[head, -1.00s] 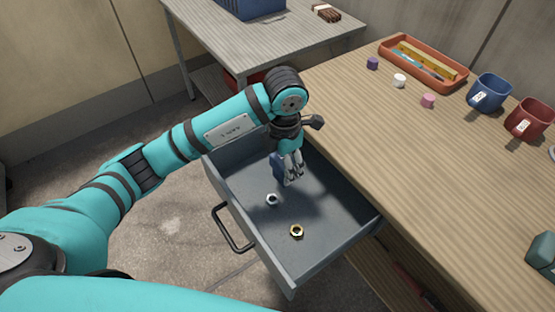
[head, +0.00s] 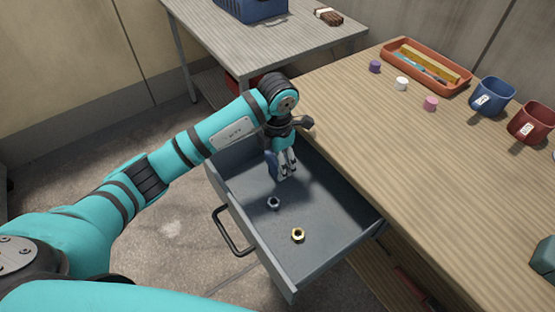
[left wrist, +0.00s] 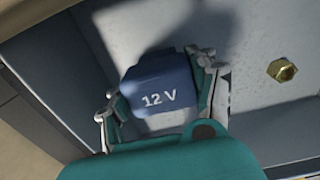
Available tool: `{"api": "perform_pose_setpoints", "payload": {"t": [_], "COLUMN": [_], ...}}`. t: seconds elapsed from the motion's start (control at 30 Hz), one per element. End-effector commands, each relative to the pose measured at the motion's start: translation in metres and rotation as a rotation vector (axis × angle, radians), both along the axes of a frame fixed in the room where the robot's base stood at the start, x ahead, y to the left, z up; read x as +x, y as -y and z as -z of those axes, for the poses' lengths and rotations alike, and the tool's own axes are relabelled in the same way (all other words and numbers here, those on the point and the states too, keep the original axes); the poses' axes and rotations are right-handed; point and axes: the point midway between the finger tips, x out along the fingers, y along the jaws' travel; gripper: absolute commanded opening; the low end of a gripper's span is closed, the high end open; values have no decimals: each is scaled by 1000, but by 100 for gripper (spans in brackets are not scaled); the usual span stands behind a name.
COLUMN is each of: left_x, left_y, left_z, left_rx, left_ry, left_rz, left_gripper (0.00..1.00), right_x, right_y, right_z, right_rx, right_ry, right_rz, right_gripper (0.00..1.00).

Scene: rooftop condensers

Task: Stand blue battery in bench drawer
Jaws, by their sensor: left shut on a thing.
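The blue battery (left wrist: 160,82), marked "12 V", is between the fingers of my left gripper (left wrist: 163,98) in the left wrist view. In the head view my left gripper (head: 285,174) points down into the open bench drawer (head: 330,207), near its far end. A narrow strip of the battery (head: 272,164) shows beside the fingers there; the fingers and wrist hide the rest. The battery looks roughly upright. I cannot tell whether its bottom touches the drawer floor. My right gripper is not in view.
A second table (head: 280,42) stands behind.

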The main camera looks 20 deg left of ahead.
Motion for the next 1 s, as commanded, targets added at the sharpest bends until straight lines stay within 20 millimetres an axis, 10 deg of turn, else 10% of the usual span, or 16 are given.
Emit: {"api": "perform_pose_setpoints", "payload": {"t": [0.07,0.1,0.27,0.67,1.0], "left_x": [0,0,0,0,1], "left_y": [0,0,0,0,0], "left_z": [1,1,1,-5,-75], "left_rx": [0,0,0,1,1], "left_ry": [1,0,0,1,5], "left_rz": [0,0,-1,0,1], "left_gripper": [10,63,84,84,84], "right_x": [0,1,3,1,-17], "right_y": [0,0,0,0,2], "right_z": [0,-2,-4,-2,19], "right_rx": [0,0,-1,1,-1], "right_ry": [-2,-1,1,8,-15], "right_rz": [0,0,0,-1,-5], "right_gripper": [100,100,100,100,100]}}
